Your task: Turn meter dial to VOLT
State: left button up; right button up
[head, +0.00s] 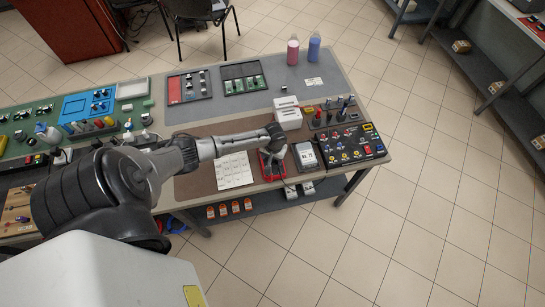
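A red-edged device (283,172), which looks like the meter, lies on the brown mat near the table's front edge. Its dial and face are mostly hidden by my gripper, so I cannot read the dial setting. My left arm reaches in from the left, and my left gripper (269,160) points down over the red device. It is too small and dark to tell if its fingers are open, or if they touch the dial. My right gripper is not in view.
A grey device with a pale label or display (306,155) lies just right. A black panel with coloured knobs (352,145) is further right. White boxes (287,113) stand behind the gripper. A printed sheet (233,171) lies left. Pink (293,50) and blue (314,48) bottles stand at the back.

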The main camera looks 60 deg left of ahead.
pick_arm(q)
jog(key=c, duration=0.9)
jog(key=shift+c, duration=0.2)
jog(key=shift+m+p, duration=0.5)
jog(key=shift+m, duration=0.1)
jog(key=shift+m+p, duration=0.55)
jog(key=shift+m, duration=0.65)
jog(key=shift+m+p, duration=0.5)
jog(key=shift+m, duration=1.5)
